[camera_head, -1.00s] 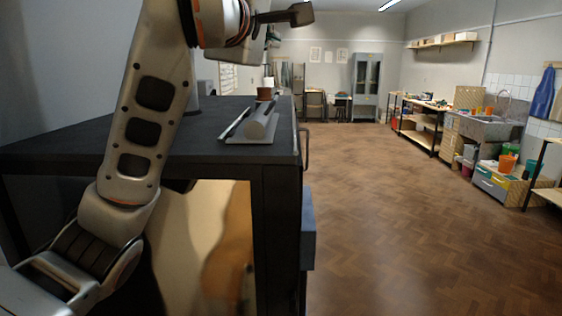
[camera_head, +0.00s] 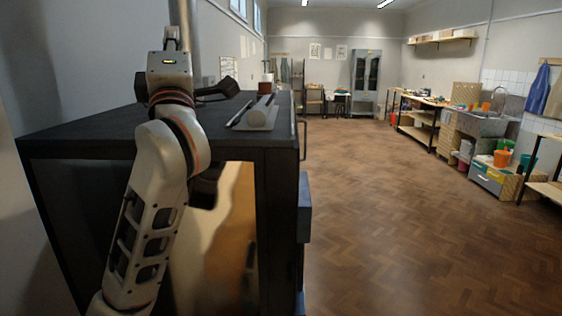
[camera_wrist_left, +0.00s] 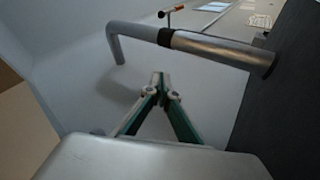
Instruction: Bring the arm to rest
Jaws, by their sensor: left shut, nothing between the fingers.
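My left arm rises from the bottom left of the head view, in front of the black cabinet, with its wrist above the dark top. In the left wrist view my left gripper (camera_wrist_left: 160,80) has its fingertips together, with nothing between them. It points toward a pale wall and a metal pipe (camera_wrist_left: 210,48) with a bend; the fingertips appear apart from both. In the head view the wrist largely hides the fingers. My right gripper is in neither view.
The wooden floor (camera_head: 390,210) to the right is open. A sink (camera_head: 485,124) and shelving stand along the right wall.

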